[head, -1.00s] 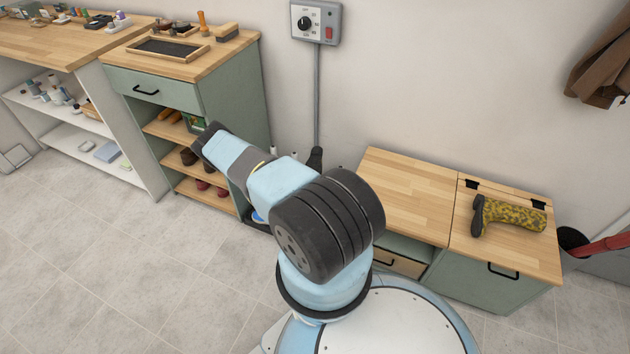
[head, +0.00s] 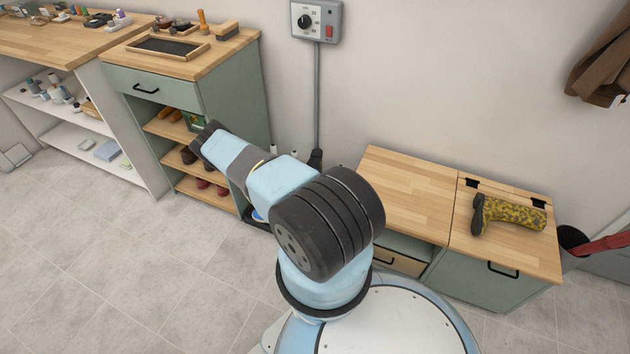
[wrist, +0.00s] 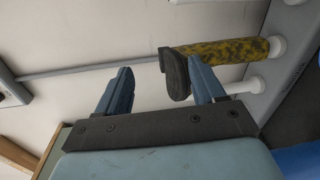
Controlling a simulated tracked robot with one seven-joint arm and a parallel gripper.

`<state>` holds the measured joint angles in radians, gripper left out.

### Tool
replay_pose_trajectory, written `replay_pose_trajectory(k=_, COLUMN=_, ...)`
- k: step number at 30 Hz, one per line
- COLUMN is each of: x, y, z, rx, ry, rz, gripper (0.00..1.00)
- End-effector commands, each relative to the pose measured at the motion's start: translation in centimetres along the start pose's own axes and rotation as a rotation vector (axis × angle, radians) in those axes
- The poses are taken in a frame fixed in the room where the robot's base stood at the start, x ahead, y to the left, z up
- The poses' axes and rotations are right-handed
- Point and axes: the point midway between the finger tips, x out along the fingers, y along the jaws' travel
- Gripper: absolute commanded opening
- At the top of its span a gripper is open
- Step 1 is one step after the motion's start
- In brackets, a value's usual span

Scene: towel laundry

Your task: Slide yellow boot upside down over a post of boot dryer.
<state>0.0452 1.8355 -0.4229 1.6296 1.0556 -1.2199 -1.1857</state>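A yellow boot (head: 515,212) with dark blotches and a dark sole lies on its side on the bench lid in the head view. In the wrist view, another yellow boot (wrist: 225,50) is upside down over a post of the boot dryer (wrist: 285,85), its opening near the post's white base. A bare white post (wrist: 246,86) is beside it. My gripper (wrist: 158,64) is open. The boot's dark sole (wrist: 176,75) shows between the fingers, nearer the right one; contact is unclear. My arm hides the gripper and most of the dryer in the head view.
The wooden bench (head: 405,190) stands right of my arm, with free top on its left. A green cabinet (head: 235,95) with shoes on its shelves stands left. A control box (head: 316,22) is on the wall, its conduit running down.

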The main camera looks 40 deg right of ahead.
Motion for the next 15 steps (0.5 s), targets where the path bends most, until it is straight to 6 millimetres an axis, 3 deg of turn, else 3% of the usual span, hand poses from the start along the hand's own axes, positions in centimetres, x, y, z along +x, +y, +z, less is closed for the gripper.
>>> replay_pose_trajectory(k=15, x=-9.3, y=-0.1, z=-0.1, rx=-0.002, ry=0.002, rz=-0.001, gripper=0.68)
